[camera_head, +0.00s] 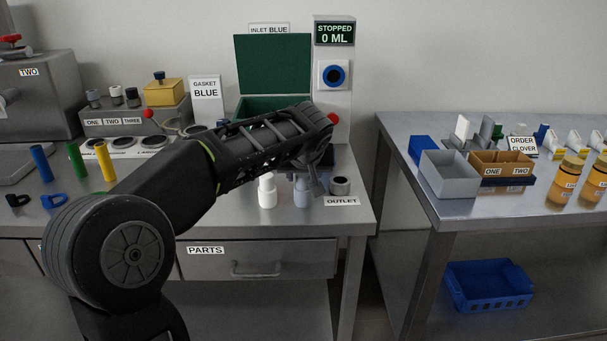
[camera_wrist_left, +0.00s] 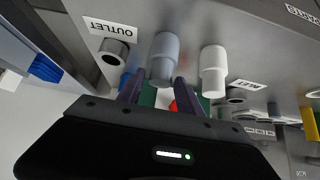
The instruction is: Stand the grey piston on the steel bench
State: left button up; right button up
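The grey piston (camera_head: 302,192) stands upright on the steel bench (camera_head: 230,222), between a white piston (camera_head: 267,191) and the dark outlet fitting (camera_head: 340,186). In the left wrist view the grey piston (camera_wrist_left: 165,58) lies just ahead of my left gripper's fingertips (camera_wrist_left: 159,80), with the white piston (camera_wrist_left: 213,72) beside it. In the head view my left gripper (camera_head: 316,184) points down close to the grey piston's right side, partly hidden by my arm. Its fingers are apart; I cannot tell whether they touch the piston. My right gripper is not in view.
The OUTLET label (camera_head: 342,201) lies at the bench's front right. A green box with a raised lid (camera_head: 272,65) and a control column (camera_head: 333,90) reading "STOPPED 0 ML" stand behind. A second bench on the right (camera_head: 470,205) holds a grey bin (camera_head: 449,174).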

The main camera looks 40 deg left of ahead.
pick_arm(q)
jog(key=shift+o, duration=0.6)
jog(key=shift+s+r, duration=0.1)
jog(key=shift+r, duration=0.25)
jog(key=v, duration=1.1)
jog(key=shift+s+d+r+p, duration=0.15)
jog(key=shift+d+r+p, duration=0.05)
jog(key=shift+p, duration=0.25)
